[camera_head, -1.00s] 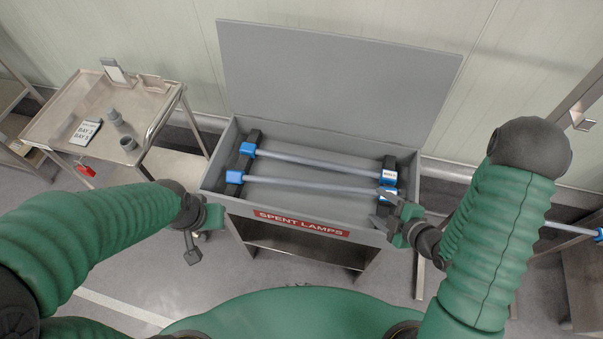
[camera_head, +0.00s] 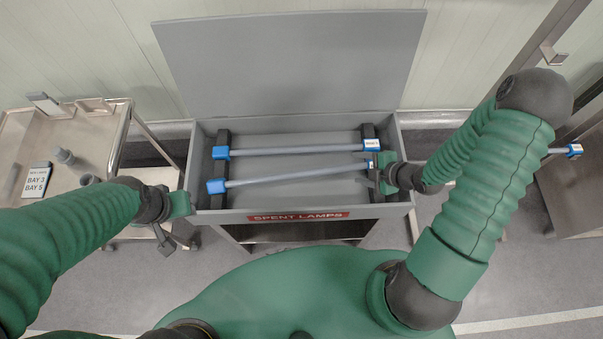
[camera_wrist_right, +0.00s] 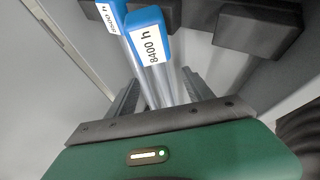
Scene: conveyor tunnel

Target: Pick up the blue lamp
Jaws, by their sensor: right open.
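Two pale tube lamps with blue end caps lie in the grey "SPENT LAMPS" box (camera_head: 240,216), across dark supports. The rear lamp (camera_head: 295,150) lies nearly level in the picture. The front lamp (camera_head: 295,179) slants, its right end closer to the rear lamp; I cannot tell whether that end is raised. My right gripper (camera_head: 373,180) is open at the front lamp's right end. In the right wrist view, a blue cap reading "8400 h" (camera_wrist_right: 148,35) and its tube show between the open fingers (camera_wrist_right: 158,95), with another labelled cap (camera_wrist_right: 108,14) beside it. My left gripper (camera_head: 175,241) hangs outside the box's left side.
The box's grey lid (camera_head: 290,65) stands open behind. A metal trolley (camera_head: 110,122) with a bay sign (camera_head: 37,180) and small grey items stands left. Another blue-capped lamp end (camera_head: 573,151) sticks out at the far right, above a metal stand (camera_head: 575,195).

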